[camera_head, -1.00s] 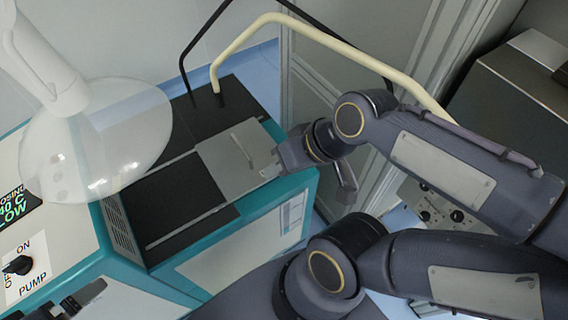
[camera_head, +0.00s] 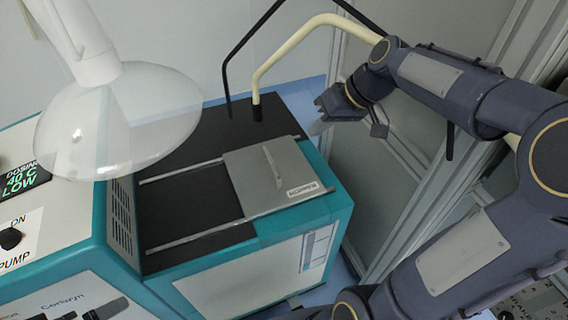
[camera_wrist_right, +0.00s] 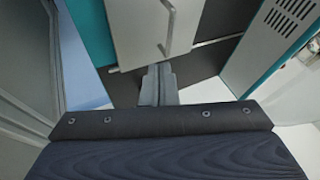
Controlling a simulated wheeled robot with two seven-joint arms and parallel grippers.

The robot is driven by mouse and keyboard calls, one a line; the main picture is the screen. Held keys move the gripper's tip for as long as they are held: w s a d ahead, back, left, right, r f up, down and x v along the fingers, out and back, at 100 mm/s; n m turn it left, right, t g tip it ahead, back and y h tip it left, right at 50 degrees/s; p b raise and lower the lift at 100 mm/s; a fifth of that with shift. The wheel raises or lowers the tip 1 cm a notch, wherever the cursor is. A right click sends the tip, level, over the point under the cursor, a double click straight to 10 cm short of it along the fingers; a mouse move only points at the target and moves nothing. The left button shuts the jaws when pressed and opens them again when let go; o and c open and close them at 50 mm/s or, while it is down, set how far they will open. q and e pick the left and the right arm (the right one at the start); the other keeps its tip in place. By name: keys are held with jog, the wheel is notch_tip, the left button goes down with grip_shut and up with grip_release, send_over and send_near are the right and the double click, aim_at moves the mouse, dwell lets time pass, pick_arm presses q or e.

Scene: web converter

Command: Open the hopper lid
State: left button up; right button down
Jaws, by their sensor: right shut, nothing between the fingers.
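The hopper lid (camera_head: 275,177) is a grey plate with a bar handle (camera_head: 273,163) and a HOPPER label. It sits at the right end of two rails (camera_head: 195,234), with a dark area between the rails to its left. In the right wrist view the lid (camera_wrist_right: 140,25) and its handle (camera_wrist_right: 169,30) show just beyond the fingers. My right gripper (camera_head: 317,127) is shut and empty, beyond the lid's right edge and apart from the handle. Its fingers (camera_wrist_right: 158,86) are together in the wrist view.
A clear dome (camera_head: 120,125) hangs over the machine's left part. A cream pipe (camera_head: 290,42) and a black pipe (camera_head: 240,45) rise behind the lid. A framed panel (camera_head: 375,160) stands at right. A pump switch (camera_head: 10,238) is at left.

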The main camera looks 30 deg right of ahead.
notch_tip(320, 180, down, 3)
jog(key=w+d, duration=0.2)
jog(key=w, duration=0.1)
jog(key=b, duration=0.2)
send_near(282, 169)
jog(key=w, duration=0.1)
jog(key=w+f, duration=0.1)
jog(key=w, duration=0.1)
jog(key=shift+w, duration=0.25)
jog(key=a, duration=0.3)
jog(key=shift+w+a+f+p, duration=0.1)
jog(key=shift+w+f+p, duration=0.05)
jog(key=shift+f+p, duration=0.15)
jog(key=shift+a, duration=0.3)
pick_arm(q)
notch_tip(282, 169, down, 2)
jog(key=shift+s+d+f, duration=0.1)
jog(key=shift+s+f, duration=0.05)
jog(key=shift+f, duration=0.1)
pick_arm(e)
jog(key=shift+f, duration=0.1)
